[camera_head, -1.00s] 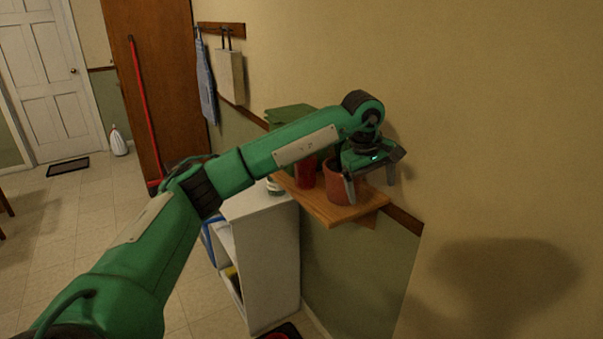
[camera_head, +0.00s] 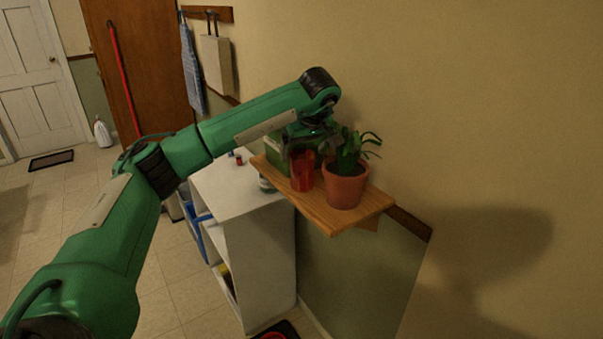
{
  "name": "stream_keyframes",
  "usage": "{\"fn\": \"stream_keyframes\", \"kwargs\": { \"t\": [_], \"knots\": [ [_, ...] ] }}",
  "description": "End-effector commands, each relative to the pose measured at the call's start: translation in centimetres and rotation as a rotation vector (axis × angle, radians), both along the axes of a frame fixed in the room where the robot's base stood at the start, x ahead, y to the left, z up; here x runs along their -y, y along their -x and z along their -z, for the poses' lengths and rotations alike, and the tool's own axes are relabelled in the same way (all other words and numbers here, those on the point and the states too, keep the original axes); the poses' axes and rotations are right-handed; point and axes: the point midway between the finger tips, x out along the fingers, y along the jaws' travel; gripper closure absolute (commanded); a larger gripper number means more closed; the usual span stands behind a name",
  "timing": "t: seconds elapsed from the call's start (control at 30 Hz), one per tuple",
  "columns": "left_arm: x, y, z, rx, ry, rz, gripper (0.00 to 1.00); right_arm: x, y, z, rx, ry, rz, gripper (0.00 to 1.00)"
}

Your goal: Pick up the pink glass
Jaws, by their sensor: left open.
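The pink glass (camera_head: 302,177), which looks translucent red, stands upright on a wooden wall shelf (camera_head: 335,222), left of a potted plant. My left gripper (camera_head: 306,155) is open and points down at the top of the glass, its fingers near the upper part. I cannot tell whether both fingers straddle the glass or touch it. The upper rim is partly hidden by the gripper. My right gripper is not in view.
A plant in a terracotta pot (camera_head: 345,188) stands close to the right of the glass. A green box (camera_head: 277,165) is behind it to the left. A white cabinet (camera_head: 255,240) stands below the shelf. The wall is close behind.

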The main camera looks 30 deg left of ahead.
Motion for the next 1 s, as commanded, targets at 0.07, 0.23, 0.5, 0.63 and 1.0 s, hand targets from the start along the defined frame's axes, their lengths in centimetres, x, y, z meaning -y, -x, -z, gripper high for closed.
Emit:
{"fn": "stream_keyframes", "kwargs": {
  "t": [0.07,0.23,0.5,0.63,1.0],
  "knots": [
    [-0.1,-0.1,0.3,0.0,0.0,0.0,0.13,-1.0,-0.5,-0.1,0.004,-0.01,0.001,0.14],
    [-0.6,-0.2,2.1,-0.004,0.001,0.0,0.13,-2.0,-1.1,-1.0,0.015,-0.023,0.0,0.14],
    [-1.5,-0.7,5.0,0.001,0.002,-0.001,0.13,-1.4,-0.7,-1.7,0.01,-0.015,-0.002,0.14],
    [-1.5,-0.8,5.2,0.002,0.001,0.001,0.13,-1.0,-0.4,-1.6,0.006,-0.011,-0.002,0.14],
    [-1.5,-0.8,5.1,0.001,0.002,0.001,0.66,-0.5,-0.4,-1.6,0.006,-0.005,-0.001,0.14]
  ]
}}
